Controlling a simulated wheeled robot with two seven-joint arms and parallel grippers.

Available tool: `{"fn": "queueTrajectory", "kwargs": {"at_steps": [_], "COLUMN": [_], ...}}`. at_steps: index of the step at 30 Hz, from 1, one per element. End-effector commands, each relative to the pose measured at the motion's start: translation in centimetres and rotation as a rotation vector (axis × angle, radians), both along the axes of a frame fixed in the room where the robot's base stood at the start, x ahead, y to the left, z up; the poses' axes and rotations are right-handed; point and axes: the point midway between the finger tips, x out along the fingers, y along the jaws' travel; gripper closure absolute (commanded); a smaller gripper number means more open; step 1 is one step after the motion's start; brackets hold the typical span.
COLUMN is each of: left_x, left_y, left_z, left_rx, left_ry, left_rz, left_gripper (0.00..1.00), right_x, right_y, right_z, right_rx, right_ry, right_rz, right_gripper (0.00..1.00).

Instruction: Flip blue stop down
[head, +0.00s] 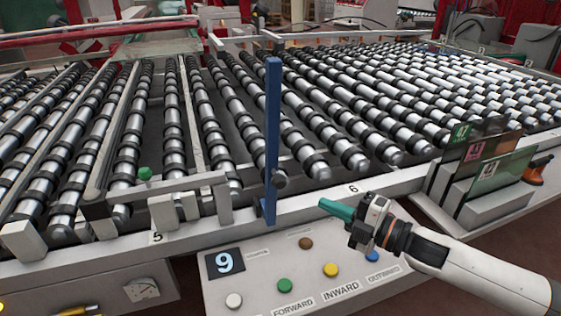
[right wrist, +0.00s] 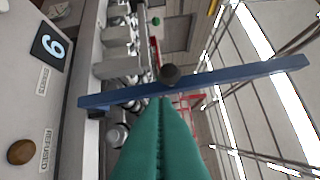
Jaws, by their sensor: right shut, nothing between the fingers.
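The blue stop (head: 272,130) is a flat blue bar standing upright at the front edge of the roller conveyor, with a dark round knob at its pivot. In the right wrist view the blue stop (right wrist: 220,80) crosses the picture, with the knob (right wrist: 170,75) just beyond my fingertips. My right gripper (head: 324,204) has teal fingers, shut and empty, to the right of the bar's lower part. In the right wrist view its fingers (right wrist: 162,104) point at the bar near the knob; I cannot tell whether they touch it. My left gripper is not in view.
The roller conveyor (head: 400,97) fills the back. A control panel (head: 215,296) with colored buttons and a "9" display sits below the stop. Glass samples (head: 498,165) stand in a holder at right.

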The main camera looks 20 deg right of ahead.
Motion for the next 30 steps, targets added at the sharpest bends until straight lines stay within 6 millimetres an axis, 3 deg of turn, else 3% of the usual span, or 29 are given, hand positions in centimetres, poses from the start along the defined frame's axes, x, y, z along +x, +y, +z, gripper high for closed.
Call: {"fn": "queueTrajectory", "kwargs": {"at_steps": [3,8,22,30], "left_x": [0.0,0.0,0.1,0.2], "left_y": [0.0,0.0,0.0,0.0], "left_z": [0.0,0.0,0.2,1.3], "left_rx": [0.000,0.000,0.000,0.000], "left_ry": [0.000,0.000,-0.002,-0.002], "left_rz": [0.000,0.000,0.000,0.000], "left_gripper": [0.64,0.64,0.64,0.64], "right_x": [-0.4,-1.0,-0.9,0.4], "right_y": [0.0,0.1,0.3,1.7], "right_z": [3.0,4.8,5.1,5.6], "right_rx": [-0.080,-0.123,-0.125,-0.122], "right_ry": [-0.116,-0.189,-0.197,-0.201], "right_rz": [0.104,0.173,0.181,0.181], "right_gripper": [1.00,1.00,1.00,1.00]}}
